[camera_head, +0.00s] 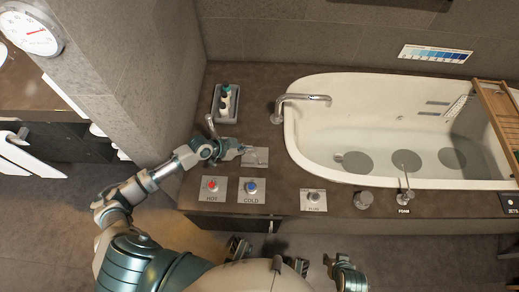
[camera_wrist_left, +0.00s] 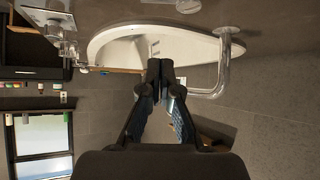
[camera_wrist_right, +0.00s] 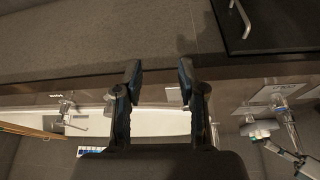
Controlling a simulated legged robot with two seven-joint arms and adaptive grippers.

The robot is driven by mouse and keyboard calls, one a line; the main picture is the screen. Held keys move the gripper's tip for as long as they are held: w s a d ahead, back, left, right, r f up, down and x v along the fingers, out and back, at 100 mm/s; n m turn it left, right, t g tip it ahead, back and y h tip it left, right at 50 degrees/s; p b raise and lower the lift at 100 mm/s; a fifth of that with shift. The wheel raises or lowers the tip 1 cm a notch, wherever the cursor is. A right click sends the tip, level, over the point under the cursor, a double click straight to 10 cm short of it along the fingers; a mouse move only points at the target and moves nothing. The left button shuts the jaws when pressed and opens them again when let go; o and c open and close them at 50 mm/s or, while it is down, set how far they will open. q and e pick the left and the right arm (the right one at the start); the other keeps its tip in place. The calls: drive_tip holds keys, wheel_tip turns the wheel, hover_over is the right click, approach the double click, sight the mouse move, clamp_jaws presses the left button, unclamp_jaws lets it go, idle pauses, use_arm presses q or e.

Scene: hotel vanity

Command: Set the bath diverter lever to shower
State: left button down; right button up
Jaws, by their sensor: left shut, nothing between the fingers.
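A grey plate (camera_head: 262,161) with a small metal lever lies on the dark counter left of the bathtub, behind the hot and cold knobs. I take it for the diverter; its labels and the lever's setting are too small to read. My left gripper (camera_head: 243,149) is shut and empty over the plate's left part, close to the lever. I cannot tell whether they touch. The closed fingertips (camera_wrist_left: 160,66) also show in the left wrist view. My right gripper (camera_head: 349,263) is low, in front of the counter. Its fingers are apart and empty in the right wrist view (camera_wrist_right: 160,72).
The red hot knob (camera_head: 212,186) and blue cold knob (camera_head: 251,187) stand near the counter's front edge. The bath spout (camera_head: 305,97) rises to the right of my left gripper, beside the white tub (camera_head: 300,150). A tray of bottles (camera_head: 218,113) sits behind.

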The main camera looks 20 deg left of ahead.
sight(258, 158)
use_arm(q)
drive_tip(key=b+x, duration=0.2)
drive_tip(key=x, duration=0.8)
drive_tip(key=shift+d+f, duration=0.25)
drive_tip(key=shift+d, duration=0.1)
drive_tip(key=shift+s+a+f+b, duration=0.3)
drive_tip(key=shift+s+a+f, duration=0.2)
drive_tip(key=shift+s+a, duration=0.35)
drive_tip(key=shift+s+a+f, duration=0.15)
drive_tip(key=shift+s+a, duration=0.1)
drive_tip(key=shift+s, duration=0.05)
drive_tip(key=shift+a, duration=0.15)
use_arm(e)
drive_tip(key=w+a+r+t, duration=0.1)
drive_tip(key=w+t, duration=0.1)
drive_tip(key=w, duration=0.2)
drive_tip(key=w+a+r+t+y, duration=0.1)
drive_tip(key=w+t, duration=0.2)
drive_tip(key=w, duration=0.2)
drive_tip(key=shift+a+r, duration=0.25)
use_arm(q)
drive_tip(key=shift+a+f, duration=0.1)
drive_tip(key=shift+a, duration=0.05)
use_arm(e)
drive_tip(key=shift+a, duration=0.15)
